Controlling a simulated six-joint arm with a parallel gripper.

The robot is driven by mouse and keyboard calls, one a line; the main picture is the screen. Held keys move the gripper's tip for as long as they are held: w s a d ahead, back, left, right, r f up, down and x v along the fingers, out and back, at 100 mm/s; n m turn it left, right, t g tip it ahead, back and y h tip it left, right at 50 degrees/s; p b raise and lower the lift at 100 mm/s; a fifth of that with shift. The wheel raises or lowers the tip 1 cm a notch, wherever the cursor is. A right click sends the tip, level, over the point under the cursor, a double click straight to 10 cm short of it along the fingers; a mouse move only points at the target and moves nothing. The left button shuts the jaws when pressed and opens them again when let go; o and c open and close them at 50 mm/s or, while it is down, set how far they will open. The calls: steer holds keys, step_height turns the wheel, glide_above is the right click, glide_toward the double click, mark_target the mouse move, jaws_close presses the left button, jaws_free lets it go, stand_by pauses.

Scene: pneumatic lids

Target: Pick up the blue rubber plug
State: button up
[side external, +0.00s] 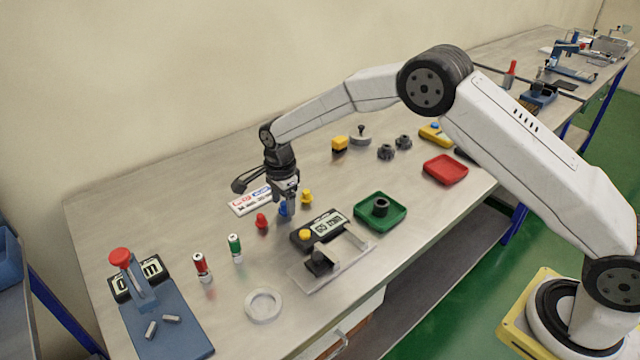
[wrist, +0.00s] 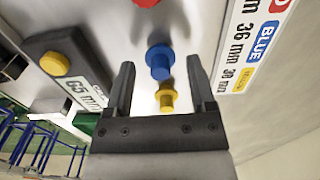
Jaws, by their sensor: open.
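The blue rubber plug (wrist: 160,62) stands on the table between my gripper's fingers in the wrist view, ahead of the fingertips or near their level. In the side view the blue plug (side external: 284,210) is partly hidden by my gripper (side external: 290,207), which is right above or around it. My gripper (wrist: 160,75) is open, with a finger on each side of the blue plug and nothing visibly held. A yellow plug (wrist: 166,98) also shows between the fingers, nearer the palm. I cannot tell whether the fingers touch either plug.
A red plug (side external: 261,221) and the yellow plug (side external: 307,196) stand close on either side. A label card (side external: 243,205) lies behind. A dark device with a display (side external: 318,230) and a green tray (side external: 366,222) are to the right.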

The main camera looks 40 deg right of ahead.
steer(key=shift+f, duration=0.7)
jaws_close()
